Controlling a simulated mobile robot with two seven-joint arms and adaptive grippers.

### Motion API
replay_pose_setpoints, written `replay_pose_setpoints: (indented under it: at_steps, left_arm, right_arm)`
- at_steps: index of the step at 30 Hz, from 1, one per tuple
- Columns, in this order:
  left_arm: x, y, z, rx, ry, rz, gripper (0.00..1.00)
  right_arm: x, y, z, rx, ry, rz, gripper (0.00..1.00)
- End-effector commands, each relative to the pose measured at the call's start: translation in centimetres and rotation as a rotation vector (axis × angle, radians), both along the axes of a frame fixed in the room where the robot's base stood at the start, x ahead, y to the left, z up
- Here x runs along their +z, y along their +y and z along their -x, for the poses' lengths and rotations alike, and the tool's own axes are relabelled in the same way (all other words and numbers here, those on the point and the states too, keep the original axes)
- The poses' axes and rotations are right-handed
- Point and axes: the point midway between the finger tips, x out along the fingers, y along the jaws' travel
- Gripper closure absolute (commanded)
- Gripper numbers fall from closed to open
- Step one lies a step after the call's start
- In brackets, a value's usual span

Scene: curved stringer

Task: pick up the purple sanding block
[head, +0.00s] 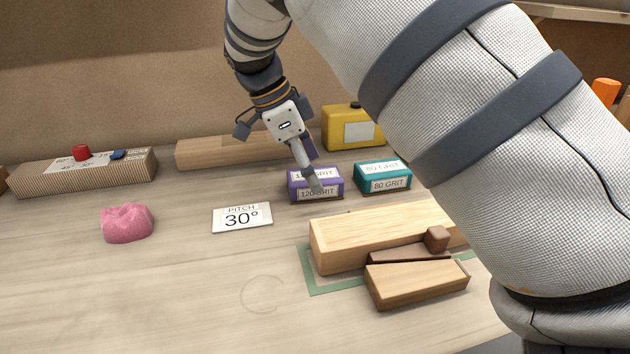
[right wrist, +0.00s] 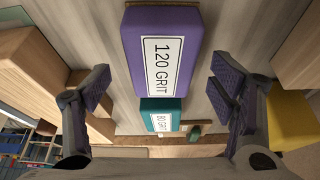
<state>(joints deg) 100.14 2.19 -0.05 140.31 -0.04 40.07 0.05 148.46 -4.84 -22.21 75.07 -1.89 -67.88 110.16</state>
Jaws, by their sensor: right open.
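The purple sanding block (head: 334,182), labelled 120 GRIT, sits on the workbench in the middle of the head view. My right gripper (head: 311,178) reaches down over it, and one finger hides part of its label. In the right wrist view the purple block (right wrist: 158,22) lies between and ahead of the two spread fingers of my right gripper (right wrist: 160,88). There is a gap on each side, and the gripper is open and empty. My left gripper is not in view.
A teal 80 GRIT block (head: 385,178) stands close right of the purple one. A yellow container (head: 341,128) and a wooden beam (head: 210,153) are behind. A 30° pitch card (head: 242,217) and pink lump (head: 127,223) lie left; wooden pieces (head: 340,244) are in front.

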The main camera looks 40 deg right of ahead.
Motion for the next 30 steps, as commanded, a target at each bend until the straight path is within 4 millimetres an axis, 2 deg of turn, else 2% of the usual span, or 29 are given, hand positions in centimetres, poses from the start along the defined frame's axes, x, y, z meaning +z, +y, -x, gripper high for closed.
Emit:
replay_pose_setpoints:
  at_steps: [3,6,30]
  left_arm:
    - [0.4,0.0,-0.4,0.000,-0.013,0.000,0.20]
    - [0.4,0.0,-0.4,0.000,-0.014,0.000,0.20]
    - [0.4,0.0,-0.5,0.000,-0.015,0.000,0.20]
  right_arm:
    - [-1.6,-0.7,0.5,-0.001,-0.003,-0.002,0.22]
    - [-2.3,-0.9,0.6,0.000,-0.004,-0.001,0.22]
    - [-2.9,-0.9,0.6,0.000,-0.004,0.000,0.22]
